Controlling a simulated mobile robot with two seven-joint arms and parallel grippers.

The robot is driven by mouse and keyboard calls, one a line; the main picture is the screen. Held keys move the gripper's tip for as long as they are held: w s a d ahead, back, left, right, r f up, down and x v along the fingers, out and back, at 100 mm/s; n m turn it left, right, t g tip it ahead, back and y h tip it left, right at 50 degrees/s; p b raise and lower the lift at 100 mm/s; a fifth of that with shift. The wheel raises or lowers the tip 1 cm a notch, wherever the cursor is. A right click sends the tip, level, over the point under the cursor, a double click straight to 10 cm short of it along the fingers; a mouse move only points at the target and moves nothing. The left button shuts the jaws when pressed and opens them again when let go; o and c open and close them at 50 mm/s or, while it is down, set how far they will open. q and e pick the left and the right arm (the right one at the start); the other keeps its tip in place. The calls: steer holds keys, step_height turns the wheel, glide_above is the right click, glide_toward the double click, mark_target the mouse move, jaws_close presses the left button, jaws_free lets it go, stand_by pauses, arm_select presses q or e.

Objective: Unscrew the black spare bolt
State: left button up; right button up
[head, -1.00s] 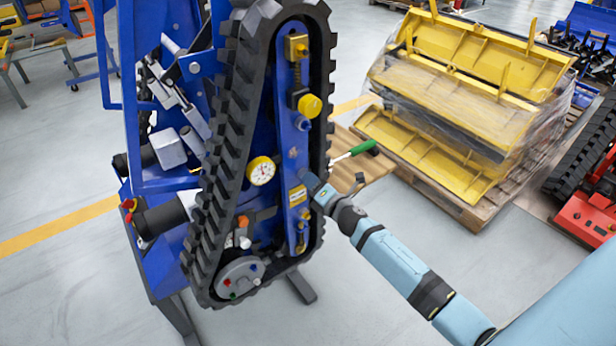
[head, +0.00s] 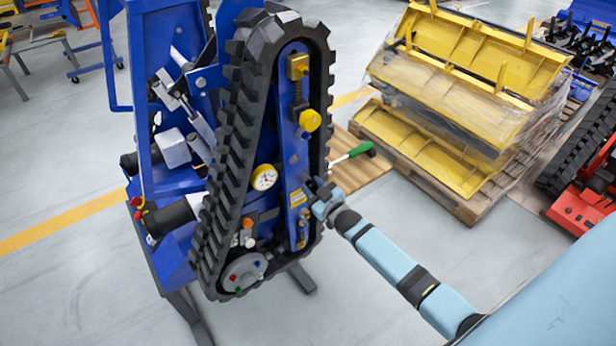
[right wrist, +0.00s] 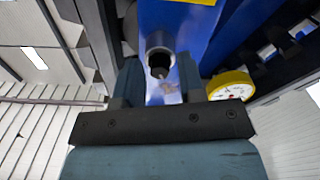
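A dark bolt end (right wrist: 159,70) in a grey metal collar sticks out of the blue plate in the right wrist view; I take it for the black spare bolt. My right gripper (right wrist: 160,80) is open, with one finger on each side of the bolt and a gap to it on both sides. In the head view, my right gripper (head: 320,190) is at the right edge of the blue side plate (head: 292,165) inside the upright black track (head: 235,130). There the bolt is hidden behind the gripper. My left gripper is not in view.
A white dial gauge with a yellow rim (head: 264,177) and a yellow knob (head: 310,120) sit close by on the carrier. A green-handled screwdriver (head: 362,149) shows behind it. Yellow metal parts (head: 470,75) are stacked on a pallet at right.

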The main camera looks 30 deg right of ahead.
steer(key=m, duration=0.3)
stand_by(0.4)
jaws_close()
steer(key=n, duration=0.4)
steer(key=shift+f, duration=0.1)
steer(key=n, duration=0.4)
steer(key=shift+b, duration=0.4)
steer(key=shift+n, duration=0.8)
